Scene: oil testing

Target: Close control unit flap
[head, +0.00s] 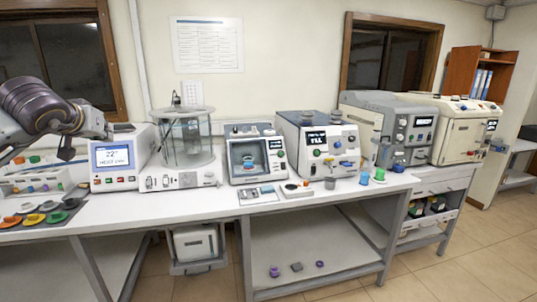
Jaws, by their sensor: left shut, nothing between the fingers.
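A white control unit (121,171) with a blue display (112,155) stands on the bench at the left, its front facing me. A small dark part shows on its top edge; I cannot tell whether this is the flap or how far any flap stands open. My left gripper (66,153) is shut and empty, pointing down just left of the display, above the bench. I cannot tell whether it touches the unit. My left arm hides the area behind and above it. My right gripper is not in view.
A glass bath (184,140) stands right of the control unit, followed by several other instruments (258,154), (318,146). A rack with coloured caps (34,182) and a dark mat with coloured dishes (45,212) lie at the left. The bench's front strip (160,208) is clear.

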